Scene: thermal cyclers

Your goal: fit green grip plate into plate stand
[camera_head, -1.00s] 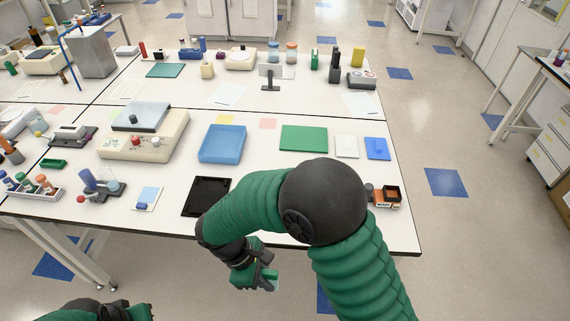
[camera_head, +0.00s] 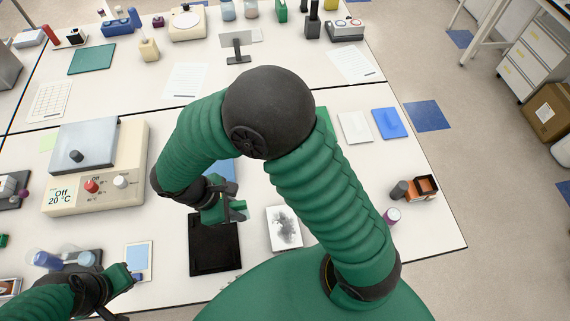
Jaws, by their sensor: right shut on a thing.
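My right gripper (camera_head: 232,212) is shut on a small green piece with a pale, clear-looking part, which I take for the green grip plate (camera_head: 238,206). The fingers partly hide it. The gripper is above the back edge of a flat black square tray (camera_head: 204,268), likely the plate stand, on the bench. The tray's inside looks dark and empty. My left gripper (camera_head: 122,288) is low at the left, near a white and blue card (camera_head: 138,260). Its finger opening is too small to tell.
A beige heating device (camera_head: 95,190) reading "20 °C" stands at the left. A white card with a grey print (camera_head: 284,228) lies right of the tray. My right arm hides much of a blue item and a green mat behind it. An orange-black box (camera_head: 422,188) is near the right edge.

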